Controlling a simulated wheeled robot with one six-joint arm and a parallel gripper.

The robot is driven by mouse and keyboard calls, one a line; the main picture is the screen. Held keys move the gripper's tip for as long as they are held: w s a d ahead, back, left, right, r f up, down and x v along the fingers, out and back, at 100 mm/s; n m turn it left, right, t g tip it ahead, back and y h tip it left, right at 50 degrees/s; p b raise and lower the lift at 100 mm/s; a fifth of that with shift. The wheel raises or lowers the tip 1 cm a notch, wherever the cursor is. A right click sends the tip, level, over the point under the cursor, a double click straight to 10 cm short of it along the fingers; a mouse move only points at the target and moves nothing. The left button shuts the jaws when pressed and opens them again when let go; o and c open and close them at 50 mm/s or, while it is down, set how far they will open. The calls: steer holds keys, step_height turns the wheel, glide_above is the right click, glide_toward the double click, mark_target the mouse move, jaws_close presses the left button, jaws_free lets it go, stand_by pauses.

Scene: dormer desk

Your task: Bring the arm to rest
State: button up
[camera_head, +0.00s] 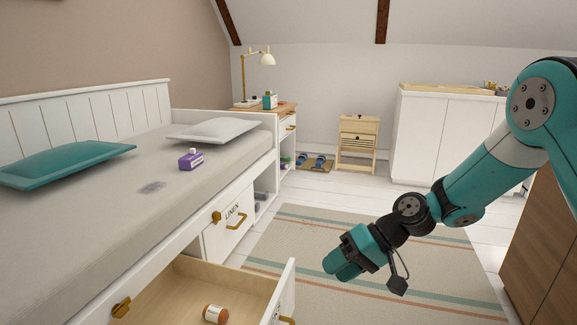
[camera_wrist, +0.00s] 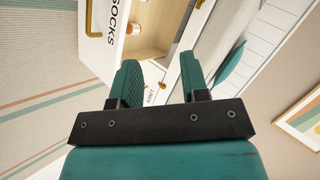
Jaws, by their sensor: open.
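My arm is teal and black and reaches in from the right in the head view. My gripper (camera_head: 343,268) hangs over the striped rug, to the right of the open drawer, and touches nothing there. In the wrist view my gripper (camera_wrist: 158,80) shows two teal fingers set apart with nothing between them. The open drawer shows beyond the fingers in that view.
The open drawer (camera_head: 196,277) juts from the daybed and holds an orange-brown bottle (camera_head: 215,314). A purple bottle (camera_head: 191,159) lies on the mattress (camera_head: 110,205). A wooden cabinet (camera_head: 545,255) stands at right. The rug (camera_head: 300,228) is clear.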

steer(key=s+r+n+h+p, duration=0.2)
steer(key=s+r+h, duration=0.1)
steer(key=s+r, duration=0.8)
steer(key=s+d+r+h+p, duration=0.1)
steer(key=s+d+r, duration=0.1)
steer(key=s, duration=0.3)
steer(key=s+d+r+n+h, duration=0.1)
steer(key=s+r, duration=0.2)
steer(key=s, duration=0.1)
steer(key=s+d+r+h+p, duration=0.1)
steer(key=s+d+r, duration=0.1)
steer(key=s, duration=0.3)
step_height(320, 180, up, 38)
steer(key=p, duration=3.7)
steer(key=shift+a+f+t+p, duration=0.15)
steer(key=shift+t+p, duration=0.15)
steer(key=shift+s, duration=0.1)
